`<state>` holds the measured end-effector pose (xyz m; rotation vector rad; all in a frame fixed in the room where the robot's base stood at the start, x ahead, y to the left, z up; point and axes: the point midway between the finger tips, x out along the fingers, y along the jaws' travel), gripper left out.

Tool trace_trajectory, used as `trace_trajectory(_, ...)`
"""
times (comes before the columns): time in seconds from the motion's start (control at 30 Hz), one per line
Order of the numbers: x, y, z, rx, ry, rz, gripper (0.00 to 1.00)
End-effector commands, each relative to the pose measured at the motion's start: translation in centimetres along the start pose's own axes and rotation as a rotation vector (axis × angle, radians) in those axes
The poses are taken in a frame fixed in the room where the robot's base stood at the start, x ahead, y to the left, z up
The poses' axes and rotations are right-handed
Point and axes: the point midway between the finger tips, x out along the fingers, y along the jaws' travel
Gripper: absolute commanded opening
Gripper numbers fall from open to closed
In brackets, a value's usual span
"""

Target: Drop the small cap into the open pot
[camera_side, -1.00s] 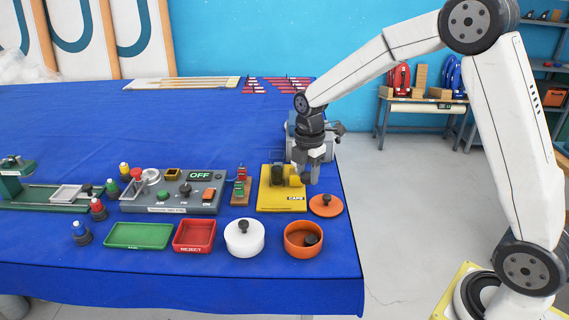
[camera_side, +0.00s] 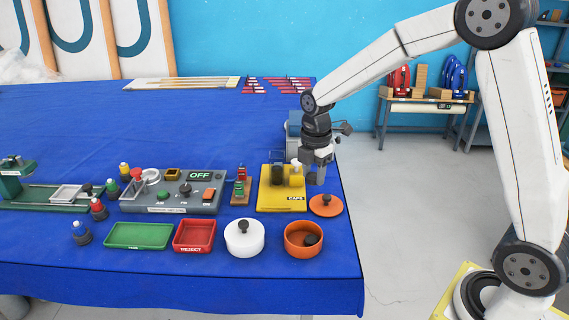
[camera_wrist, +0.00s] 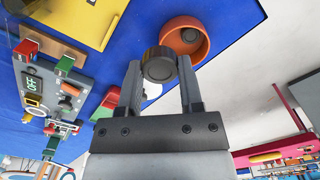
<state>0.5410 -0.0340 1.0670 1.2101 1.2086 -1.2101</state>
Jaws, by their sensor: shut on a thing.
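My gripper (camera_side: 316,182) is shut on a small dark round cap (camera_wrist: 159,65), seen clearly between its fingertips in the wrist view. In the side view the cap is hard to make out. The gripper is above the right edge of the yellow CAPS stand (camera_side: 270,202), behind the orange lid. The open orange pot (camera_side: 292,242) stands at the front right of the table, nearer the camera than my gripper. A dark round piece (camera_side: 310,239) lies inside it. The pot also shows in the wrist view (camera_wrist: 203,50), beyond the held cap.
The orange lid (camera_side: 335,210) with a dark knob lies behind the pot. A lidded white pot (camera_side: 240,243) stands to the left, then red (camera_side: 194,249) and green (camera_side: 138,246) trays. A grey control panel (camera_side: 165,207) reads OFF. The table's right edge is close.

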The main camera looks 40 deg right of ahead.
Motion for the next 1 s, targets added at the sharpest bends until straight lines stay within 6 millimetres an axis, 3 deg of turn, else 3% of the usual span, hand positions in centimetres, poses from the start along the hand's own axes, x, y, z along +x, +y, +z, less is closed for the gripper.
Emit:
trace_trajectory(0.37,1.0,-0.2,-1.4,0.119,0.000,-0.002,0.00)
trace_trajectory(1.0,4.8,-1.6,-6.8,0.649,-0.001,-0.001,0.00)
